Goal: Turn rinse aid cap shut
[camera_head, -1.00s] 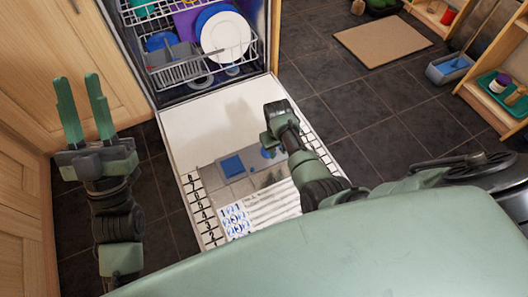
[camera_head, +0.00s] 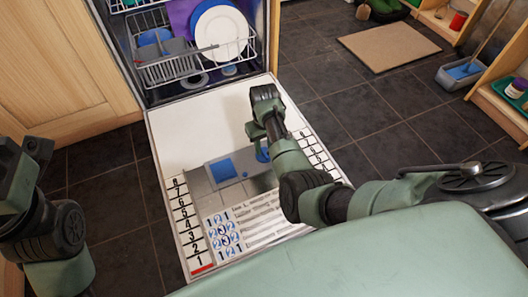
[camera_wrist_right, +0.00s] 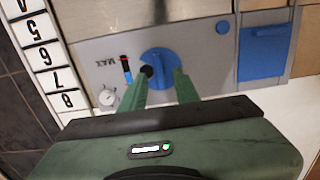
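The rinse aid cap is a round blue cap (camera_wrist_right: 158,62) on the grey dispenser panel (camera_wrist_right: 208,50) in the right wrist view. It also shows in the head view (camera_head: 262,153), partly behind my right gripper. My right gripper (camera_wrist_right: 162,82) has its green fingers apart, with the tips at the near edge of the cap, one toward each side. Whether they press on it is not clear. In the head view, my right gripper (camera_head: 262,136) is over the panel on the open dishwasher door (camera_head: 195,115). My left gripper (camera_head: 22,160) is at the left edge, away from the door; its fingers are unclear.
A blue flap (camera_wrist_right: 263,52) sits beside the cap on the panel, with a small white dial (camera_wrist_right: 107,97) on the other side. The dishwasher rack (camera_head: 170,68) with plates stands behind the door. A mat (camera_head: 390,47) lies on the dark tiled floor.

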